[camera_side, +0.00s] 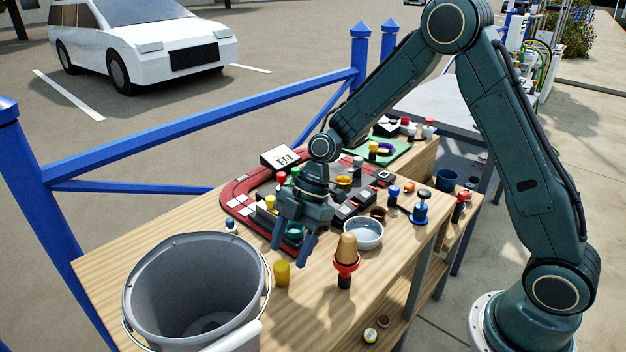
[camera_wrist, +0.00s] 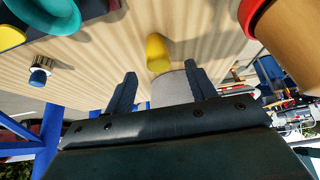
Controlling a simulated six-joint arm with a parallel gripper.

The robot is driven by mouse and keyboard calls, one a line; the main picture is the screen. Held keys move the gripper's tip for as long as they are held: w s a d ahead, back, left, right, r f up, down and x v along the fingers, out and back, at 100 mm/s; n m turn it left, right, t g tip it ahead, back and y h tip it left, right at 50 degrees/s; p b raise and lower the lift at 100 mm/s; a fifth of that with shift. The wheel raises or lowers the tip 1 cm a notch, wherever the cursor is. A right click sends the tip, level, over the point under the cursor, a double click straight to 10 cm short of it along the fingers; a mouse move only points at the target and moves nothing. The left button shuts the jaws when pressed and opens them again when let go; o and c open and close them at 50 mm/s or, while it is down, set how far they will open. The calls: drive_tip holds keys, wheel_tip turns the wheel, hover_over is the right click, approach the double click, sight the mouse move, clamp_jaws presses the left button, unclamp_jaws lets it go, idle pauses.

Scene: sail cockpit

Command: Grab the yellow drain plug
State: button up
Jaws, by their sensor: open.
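A small yellow cylinder, the likely drain plug (camera_side: 282,274), stands alone on the wooden table between the grey bucket and a red-collared cone. My gripper (camera_side: 290,256) points down above the table, close to the yellow plug and a little behind it in the side view. Its fingers are apart with nothing between them. In the wrist view, the yellow plug (camera_wrist: 157,53) shows beyond the gap between the fingertips (camera_wrist: 160,74), near the middle. The fingers do not appear to touch it.
A large grey bucket (camera_side: 150,285) stands at the front left. The tan cone with red collar (camera_side: 346,258) is right of the plug, with a white-rimmed bowl (camera_side: 362,234) behind it. A red tray (camera_side: 236,192) with several small parts lies behind my gripper.

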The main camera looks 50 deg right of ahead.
sight(282, 264)
drive_tip(key=shift+x, duration=0.85)
drive_tip(key=shift+x, duration=2.55)
drive_tip(key=shift+w+a, duration=0.1)
drive_tip(key=shift+w, duration=0.05)
drive_tip(key=shift+r, duration=0.1)
drive_tip(key=c, duration=1.1)
drive_tip(key=shift+o, duration=0.2)
drive_tip(key=shift+r, duration=0.1)
wheel_tip(282, 264, up, 20)
